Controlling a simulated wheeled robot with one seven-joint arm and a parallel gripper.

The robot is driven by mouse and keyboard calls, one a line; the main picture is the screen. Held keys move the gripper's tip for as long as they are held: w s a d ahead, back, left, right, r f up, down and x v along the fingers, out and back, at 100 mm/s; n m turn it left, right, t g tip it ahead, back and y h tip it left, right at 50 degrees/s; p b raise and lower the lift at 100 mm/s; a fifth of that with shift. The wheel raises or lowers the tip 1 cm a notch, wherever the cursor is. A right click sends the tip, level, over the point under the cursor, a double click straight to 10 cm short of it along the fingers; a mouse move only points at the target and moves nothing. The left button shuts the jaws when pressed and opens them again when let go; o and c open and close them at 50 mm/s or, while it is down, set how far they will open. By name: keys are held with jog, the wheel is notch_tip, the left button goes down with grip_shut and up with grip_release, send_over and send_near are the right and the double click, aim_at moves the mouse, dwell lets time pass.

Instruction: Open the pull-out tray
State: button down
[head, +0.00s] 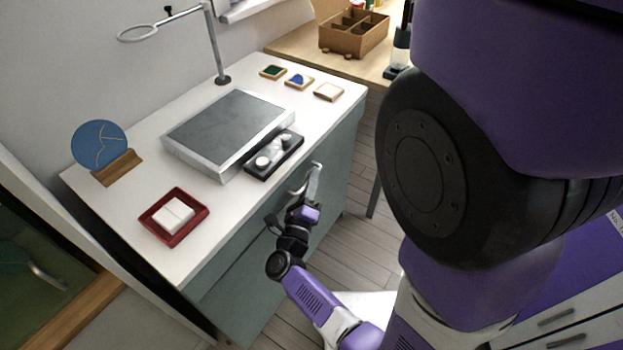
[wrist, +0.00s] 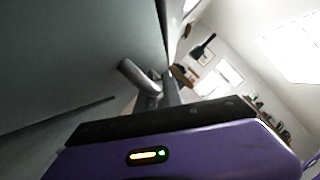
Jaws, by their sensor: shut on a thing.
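The pull-out tray appears as the grey-green front (head: 335,168) under the white worktop, and its grey-green face (wrist: 75,50) also fills the left of the wrist view. I cannot tell any gap between this front and the cabinet. A silver bar handle (head: 311,178) stands out from the front, and it shows close up in the wrist view (wrist: 138,78). My gripper (head: 302,205) is at the lower end of the handle, shut on it. The fingertips are partly hidden by the gripper's own dark and purple body.
The white worktop (head: 130,198) carries a grey slab (head: 228,128), a black tray with small pots (head: 274,156), a red dish with white blocks (head: 174,216), a blue plate on a wooden stand (head: 98,146) and a lamp-like stand (head: 214,45).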

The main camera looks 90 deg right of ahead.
jog(key=s+a, duration=0.6)
jog(key=s, duration=0.4)
jog(key=s+a+b, duration=0.1)
jog(key=s+a, duration=0.6)
jog(key=s, duration=0.3)
jog(key=shift+a, duration=0.3)
jog(key=c, duration=1.8)
grip_release()
jog(key=shift+o, duration=0.2)
jog(key=b+v, duration=0.1)
jog(key=v, duration=0.7)
jog(key=shift+d, duration=0.1)
